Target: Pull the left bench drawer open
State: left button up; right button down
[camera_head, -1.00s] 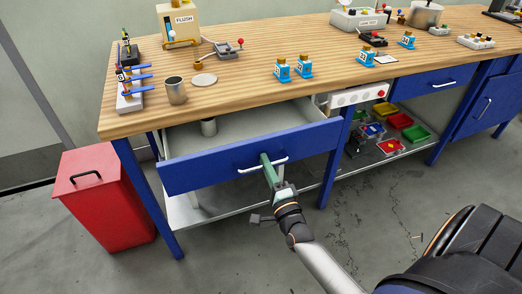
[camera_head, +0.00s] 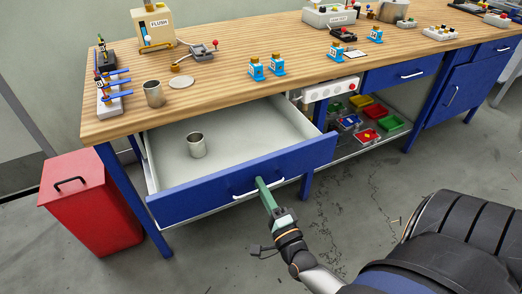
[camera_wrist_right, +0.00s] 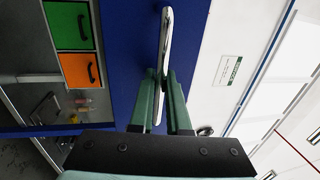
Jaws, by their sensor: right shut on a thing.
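The left bench drawer (camera_head: 205,206) has a blue front and a pale interior, and it stands well out from the bench. A metal cup (camera_head: 197,146) stands upright inside it. My right gripper (camera_head: 260,184) is shut on the drawer's white bar handle (camera_head: 243,193), near the middle of the front. In the right wrist view the green fingers (camera_wrist_right: 162,100) close around the handle (camera_wrist_right: 165,50), with the blue drawer front behind it. My left gripper is not in view.
A red bin (camera_head: 92,204) stands at the left. Coloured trays (camera_head: 368,136) sit on the lower shelf. Floor in front of the drawer is clear.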

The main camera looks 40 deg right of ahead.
jog(key=c, duration=1.2)
grip_release()
jog(key=shift+o, duration=0.2)
jog(key=v, duration=1.2)
jog(key=shift+s, duration=0.25)
jog(key=shift+a, duration=0.1)
